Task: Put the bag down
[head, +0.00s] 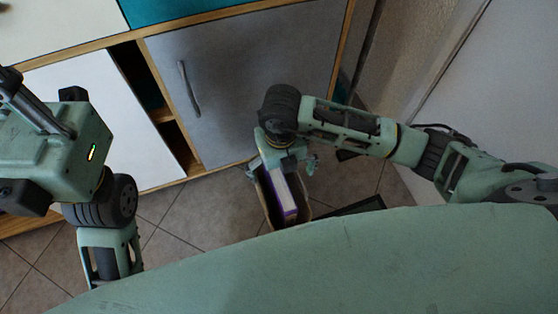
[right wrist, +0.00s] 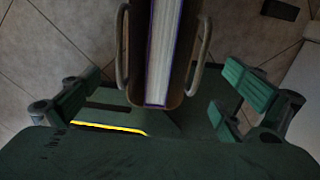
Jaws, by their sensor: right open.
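The bag (head: 267,201) is brown and open-topped, with a purple-edged book (head: 284,196) inside, below my right gripper (head: 283,166) in the head view. In the right wrist view the bag (right wrist: 138,50) shows from above, with a looped handle on each side and the book (right wrist: 163,60) between its walls. My right gripper (right wrist: 163,75) is open, its fingers wide apart to either side of the bag and not closed on the handles. The bag's bottom is hidden, though it seems to be at floor level.
A cabinet with a grey door (head: 245,85) and a white door (head: 98,125) stands just behind the bag. A dark flat object (head: 355,207) lies on the tiled floor (head: 205,215) to the bag's right. A wall is at the far right.

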